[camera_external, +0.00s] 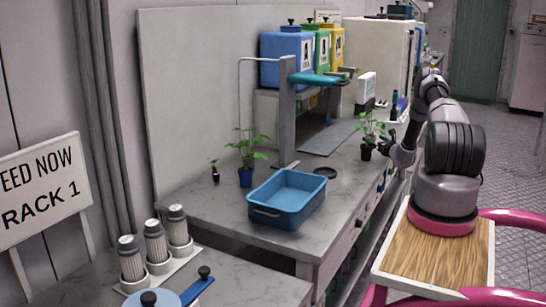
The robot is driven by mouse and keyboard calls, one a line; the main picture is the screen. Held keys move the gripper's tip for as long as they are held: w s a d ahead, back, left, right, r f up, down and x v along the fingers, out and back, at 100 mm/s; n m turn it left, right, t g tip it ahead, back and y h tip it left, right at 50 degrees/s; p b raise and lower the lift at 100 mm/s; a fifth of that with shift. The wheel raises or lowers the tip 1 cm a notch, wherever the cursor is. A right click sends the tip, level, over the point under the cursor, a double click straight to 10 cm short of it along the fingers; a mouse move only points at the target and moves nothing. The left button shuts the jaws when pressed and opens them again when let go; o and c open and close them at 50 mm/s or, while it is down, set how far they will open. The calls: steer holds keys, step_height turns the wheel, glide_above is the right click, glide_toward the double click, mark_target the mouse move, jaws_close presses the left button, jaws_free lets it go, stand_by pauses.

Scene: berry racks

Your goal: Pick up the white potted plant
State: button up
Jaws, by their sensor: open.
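No plant in a clearly white pot shows in the external view. A leafy plant in a dark pot (367,151) stands near the right edge of the grey counter (340,170). My gripper (385,145) is open, just right of this plant at about pot and lower-leaf height; whether it touches the plant I cannot tell. A leafy plant in a blue pot (245,176) stands farther left on the counter. A small seedling in a dark container (215,173) stands left of it.
A blue tray (310,207) lies on the counter between the plants and the near edge. A grey stand (287,120), a dark ring (325,172) and a white box (365,90) are close by. Blue, green and yellow canisters (287,55) stand behind.

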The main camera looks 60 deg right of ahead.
steer(key=shift+x, duration=1.2)
steer(key=c, duration=1.4)
steer(key=shift+c, duration=0.2)
steer(key=shift+r, duration=0.15)
